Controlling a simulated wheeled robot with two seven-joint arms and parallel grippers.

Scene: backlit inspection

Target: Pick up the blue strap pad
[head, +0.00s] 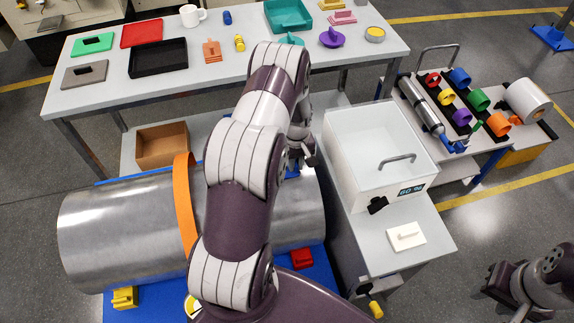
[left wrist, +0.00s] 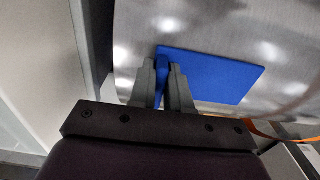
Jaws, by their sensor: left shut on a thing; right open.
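The blue strap pad (left wrist: 212,75) is a flat blue plate with an upright tab. In the left wrist view my left gripper (left wrist: 165,88) is shut on the tab, one finger on each side. The plate is in front of the shiny metal cylinder (head: 120,225); I cannot tell whether they touch. In the head view only a small blue part of the pad (head: 292,173) shows beside my left gripper (head: 303,160), at the cylinder's upper right; my arm hides the rest. My right gripper (head: 500,287) is open and empty at the lower right, over the floor.
An orange strap (head: 184,205) goes over the cylinder, which lies on a blue base. A white bin (head: 375,155) stands on a cabinet just right of my left gripper. A table (head: 110,103) with trays and small parts is behind. A cart with coloured rings (head: 460,75) stands right.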

